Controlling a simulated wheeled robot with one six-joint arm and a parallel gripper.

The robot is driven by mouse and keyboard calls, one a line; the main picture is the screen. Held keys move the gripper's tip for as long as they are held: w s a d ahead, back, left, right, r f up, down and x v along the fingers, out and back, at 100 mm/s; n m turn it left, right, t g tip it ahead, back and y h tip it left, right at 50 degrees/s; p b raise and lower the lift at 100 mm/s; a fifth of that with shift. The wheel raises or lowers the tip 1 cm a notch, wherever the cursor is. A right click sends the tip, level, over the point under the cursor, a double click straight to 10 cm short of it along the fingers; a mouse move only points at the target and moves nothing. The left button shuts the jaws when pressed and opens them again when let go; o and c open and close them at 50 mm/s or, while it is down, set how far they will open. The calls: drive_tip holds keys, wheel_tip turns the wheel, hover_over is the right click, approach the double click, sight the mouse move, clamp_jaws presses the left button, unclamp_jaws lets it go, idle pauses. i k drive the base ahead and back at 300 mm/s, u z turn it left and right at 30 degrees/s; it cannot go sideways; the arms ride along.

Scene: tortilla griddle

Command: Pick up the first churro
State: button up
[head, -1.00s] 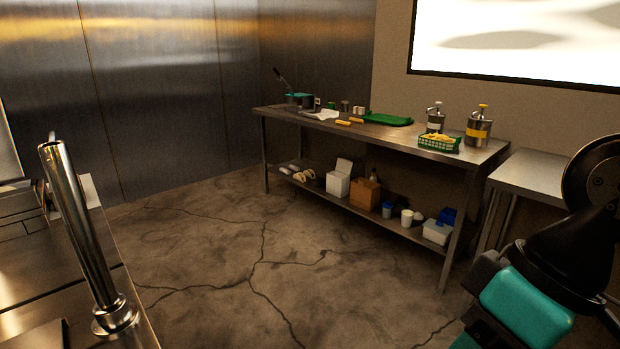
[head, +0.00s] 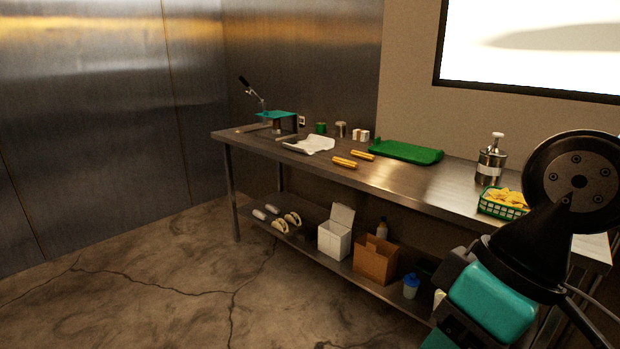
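Two golden churros lie on the steel table (head: 420,190), apart from each other. The nearer churro (head: 344,162) is close to the table's front edge. The other churro (head: 363,155) lies just behind it and to the right, near the green tray. My arm shows at the lower right of the head view, in front of the table's right part. The fingers of my gripper cannot be made out, so its opening is hidden.
A green tray (head: 405,152), white paper (head: 310,145), a press with a teal top (head: 277,115), a pump bottle (head: 491,160) and a green basket of chips (head: 503,203) stand on the table. The floor (head: 150,270) in front is clear.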

sight(341, 161)
drive_tip(key=u, duration=0.1)
drive_tip(key=i, duration=2.95)
drive_tip(key=z, duration=0.5)
